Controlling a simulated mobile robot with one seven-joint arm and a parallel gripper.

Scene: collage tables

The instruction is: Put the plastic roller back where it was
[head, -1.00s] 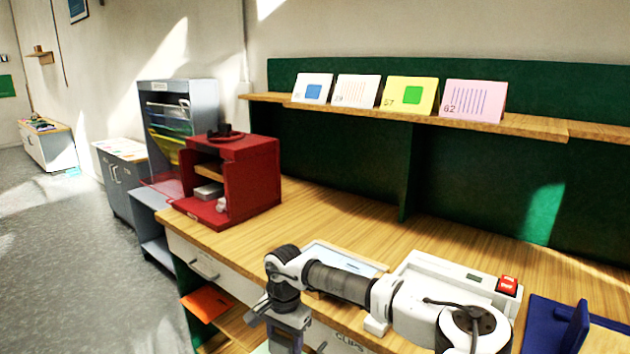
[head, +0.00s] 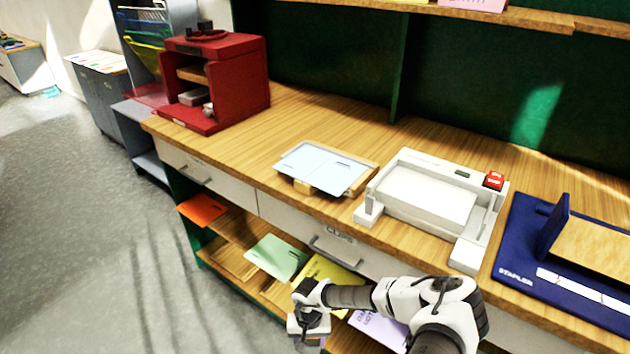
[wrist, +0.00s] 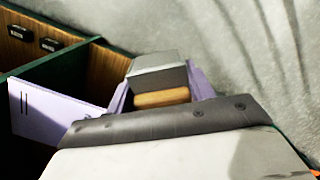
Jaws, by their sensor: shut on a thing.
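My gripper (head: 308,328) hangs low in front of the table, beside the open lower shelf and over the floor. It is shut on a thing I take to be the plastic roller. In the wrist view this roller (wrist: 162,98) shows as a tan rounded bar with pale purple pieces at its sides and a grey block just beyond it. My wrist body covers its near part, so its full shape is hidden. In the head view only a small purple bit shows under the gripper.
The table (head: 290,115) holds a red cabinet (head: 238,85), a pale blue tray (head: 325,168), a white machine (head: 430,200) and a blue stapler board (head: 520,250). Orange (head: 203,208), green (head: 277,257), yellow (head: 325,272) and purple (head: 378,330) sheets lie on the lower shelf. Floor at left is clear.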

